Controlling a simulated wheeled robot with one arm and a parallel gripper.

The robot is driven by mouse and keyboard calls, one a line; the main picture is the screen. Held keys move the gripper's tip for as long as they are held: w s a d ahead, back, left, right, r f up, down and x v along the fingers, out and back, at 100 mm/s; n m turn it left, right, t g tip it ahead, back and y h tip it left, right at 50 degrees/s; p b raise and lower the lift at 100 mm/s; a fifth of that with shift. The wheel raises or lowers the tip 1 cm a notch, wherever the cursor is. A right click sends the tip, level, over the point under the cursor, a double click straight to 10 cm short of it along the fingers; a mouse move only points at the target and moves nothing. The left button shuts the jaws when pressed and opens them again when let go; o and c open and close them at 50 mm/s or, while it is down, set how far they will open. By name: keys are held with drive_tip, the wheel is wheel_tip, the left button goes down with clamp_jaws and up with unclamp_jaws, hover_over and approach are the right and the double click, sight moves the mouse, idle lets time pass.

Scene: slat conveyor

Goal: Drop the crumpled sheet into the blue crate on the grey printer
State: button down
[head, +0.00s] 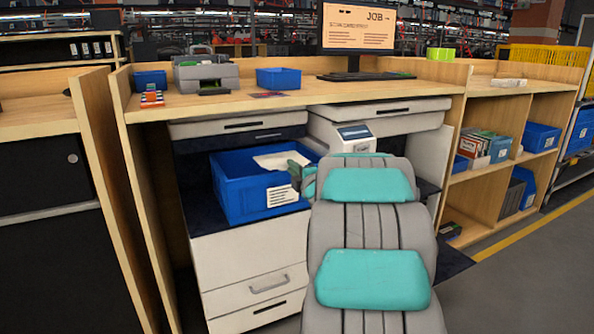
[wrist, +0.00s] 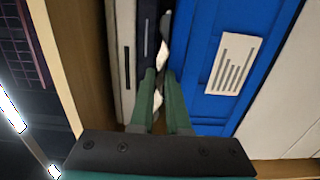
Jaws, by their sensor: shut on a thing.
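The crumpled white sheet (head: 277,160) shows at the crate's back right in the head view. Slivers of it show between my fingers in the wrist view (wrist: 164,50). My gripper (head: 296,166) has green fingers, shut on the sheet; they also show in the wrist view (wrist: 163,75). The large blue crate (head: 243,200) has a white label and sits on a pale grey, drawer-fronted unit (head: 245,258), which may be the grey printer. The crate wall is right of my fingers in the wrist view (wrist: 195,60). I cannot tell the sheet's height over the crate.
A smaller grey printer-like device (head: 206,72) and small blue bins (head: 278,78) stand on the desk (head: 335,91) above. A white device (head: 356,137) is behind my arm. Open shelves (head: 500,180) are at right, a wooden side panel (head: 105,160) at left.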

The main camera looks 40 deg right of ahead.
sight(278, 157)
drive_tip(key=x, duration=0.3)
drive_tip(key=shift+w+f+b, duration=0.1)
drive_tip(key=shift+f+b, duration=0.2)
drive_tip(key=shift+b, duration=0.05)
drive_tip(key=shift+f+b+x, duration=0.15)
drive_tip(key=shift+b+x, duration=0.1)
drive_tip(key=shift+x, duration=1.65)
drive_tip(key=shift+f+b+x, duration=0.15)
drive_tip(key=shift+b+x, duration=0.05)
drive_tip(key=shift+x, duration=1.7)
drive_tip(key=c, duration=0.8)
unclamp_jaws()
drive_tip(key=shift+f, duration=0.15)
